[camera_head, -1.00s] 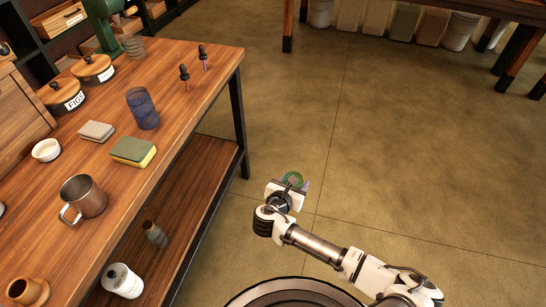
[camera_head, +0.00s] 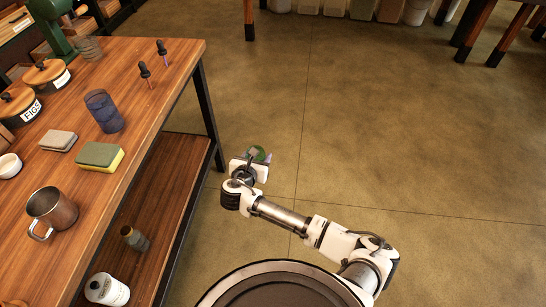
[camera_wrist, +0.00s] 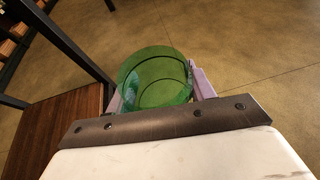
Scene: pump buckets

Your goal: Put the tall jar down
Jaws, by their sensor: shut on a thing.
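The tall jar (camera_wrist: 153,82) is green and see-through, and shows in the wrist view between the pale purple fingers of my gripper (camera_wrist: 160,92). My gripper is shut on it. In the head view the jar (camera_head: 258,153) is a small green shape at the end of my gripper (camera_head: 256,158), partly hidden by the wrist. It is held over the open floor, to the right of the wooden table (camera_head: 150,75) and apart from it. How far its base reaches down is hidden.
The tabletop holds a blue glass (camera_head: 103,112), a green and yellow sponge (camera_head: 100,156), a grey block (camera_head: 58,141), a metal mug (camera_head: 50,212) and two droppers (camera_head: 145,70). A lower shelf (camera_head: 165,190) holds a small bottle (camera_head: 134,238) and a white canister (camera_head: 106,289). Bare tabletop shows near the right edge.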

